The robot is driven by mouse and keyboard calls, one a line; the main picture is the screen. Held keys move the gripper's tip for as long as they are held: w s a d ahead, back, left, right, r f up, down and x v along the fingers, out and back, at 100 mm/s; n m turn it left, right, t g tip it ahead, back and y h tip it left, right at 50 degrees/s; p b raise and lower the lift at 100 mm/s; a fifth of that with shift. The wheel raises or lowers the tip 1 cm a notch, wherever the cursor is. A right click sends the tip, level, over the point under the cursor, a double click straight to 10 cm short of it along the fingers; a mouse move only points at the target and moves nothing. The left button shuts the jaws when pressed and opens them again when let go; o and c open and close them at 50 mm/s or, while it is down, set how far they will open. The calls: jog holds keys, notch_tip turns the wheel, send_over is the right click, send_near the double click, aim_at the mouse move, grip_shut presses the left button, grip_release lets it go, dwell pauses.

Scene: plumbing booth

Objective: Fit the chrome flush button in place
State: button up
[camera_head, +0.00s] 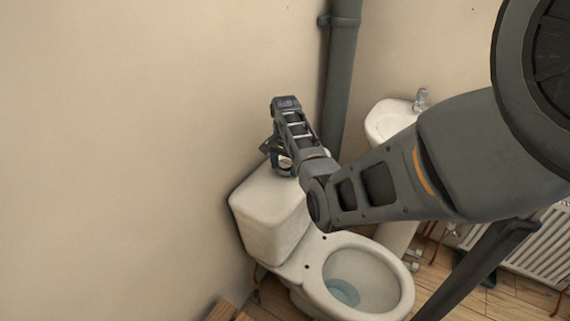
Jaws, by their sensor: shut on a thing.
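My gripper (281,165) is over the lid of the toilet cistern (268,212), near its back edge by the wall. It points down and is shut on a small shiny piece (285,163), which looks like the chrome flush button. My wrist and the jaws hide most of the button. I cannot tell whether it touches the lid or is held just above it. The hole in the lid is not visible.
The toilet bowl (398,292) is open in front of the cistern. A grey pipe (342,75) runs up the wall behind. A washbasin (385,121) and a radiator (520,245) stand to the right. The left wall is bare.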

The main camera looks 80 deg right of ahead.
jog(key=shift+s+a+f, duration=0.1)
jog(key=shift+a+f, duration=0.1)
jog(key=shift+f, duration=0.35)
dwell(0.4)
jog(key=o, duration=1.1)
jog(key=shift+f, duration=0.1)
jog(key=shift+c, duration=0.2)
jog(key=shift+o, duration=0.8)
jog(key=shift+s, duration=0.1)
jog(key=r, duration=0.9)
jog(key=shift+w+d, duration=0.25)
jog(key=shift+w, duration=0.15)
